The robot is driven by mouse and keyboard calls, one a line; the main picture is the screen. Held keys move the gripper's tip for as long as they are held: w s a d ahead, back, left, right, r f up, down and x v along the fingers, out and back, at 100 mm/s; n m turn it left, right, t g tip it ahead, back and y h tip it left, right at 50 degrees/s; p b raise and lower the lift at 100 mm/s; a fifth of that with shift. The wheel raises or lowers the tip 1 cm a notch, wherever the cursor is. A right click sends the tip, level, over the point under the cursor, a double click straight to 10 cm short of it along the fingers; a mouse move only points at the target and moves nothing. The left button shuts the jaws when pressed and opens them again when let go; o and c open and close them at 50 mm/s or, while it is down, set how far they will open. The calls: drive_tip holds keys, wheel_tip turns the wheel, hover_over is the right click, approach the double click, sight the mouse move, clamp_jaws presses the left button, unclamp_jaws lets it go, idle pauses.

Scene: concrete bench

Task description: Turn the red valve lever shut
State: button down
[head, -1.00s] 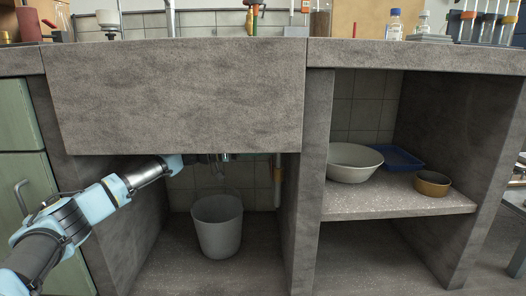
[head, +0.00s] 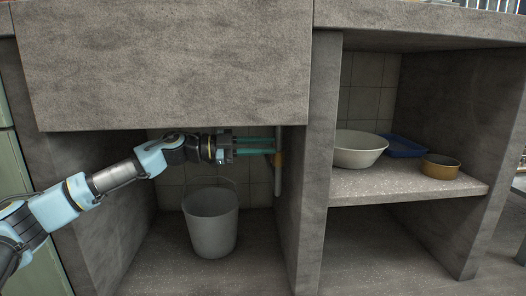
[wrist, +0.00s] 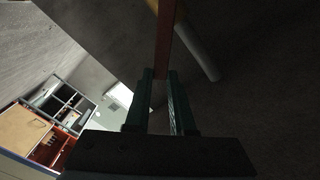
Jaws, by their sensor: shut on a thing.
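The red valve lever (wrist: 164,42) shows in the wrist view as a narrow red bar running down from the top edge to between my green fingertips. My gripper (wrist: 161,80) is shut on it. In the head view my gripper (head: 272,146) reaches right under the bench, its teal fingers ending at the pipe. The yellow-orange valve body (head: 279,159) sits on the pale vertical pipe (head: 278,182). I cannot make out the lever in the head view; the fingers cover that spot. The pale pipe also shows in the wrist view (wrist: 200,52).
A grey bucket (head: 211,222) stands on the floor below my gripper. The concrete apron (head: 170,70) hangs close above my arm, and a concrete divider (head: 313,170) stands just right of the pipe. The shelf (head: 400,184) holds a white basin (head: 358,150), a blue tray and a tan bowl.

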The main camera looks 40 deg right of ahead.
drive_tip(key=shift+s+a+f+m+b, duration=0.15)
drive_tip(key=shift+s+a+f+m, duration=0.15)
drive_tip(key=shift+f+m, duration=0.9)
drive_tip(key=shift+s+a+f+m+b, duration=0.1)
drive_tip(key=shift+s+a+f+m, duration=0.35)
drive_tip(key=shift+m, duration=1.2)
drive_tip(key=shift+s+a+f+m+b, duration=0.1)
drive_tip(key=shift+s+f+m+b, duration=0.05)
drive_tip(key=shift+f+m, duration=1.1)
drive_tip(key=shift+r+m, duration=0.2)
drive_tip(key=shift+m, duration=0.1)
drive_tip(key=c, duration=0.8)
unclamp_jaws()
drive_tip(key=shift+d, duration=0.1)
drive_tip(key=shift+o, duration=0.2)
drive_tip(key=p+v, duration=0.4)
drive_tip(key=v, duration=0.6)
drive_tip(key=shift+w+a, duration=0.25)
drive_tip(key=shift+a, duration=0.05)
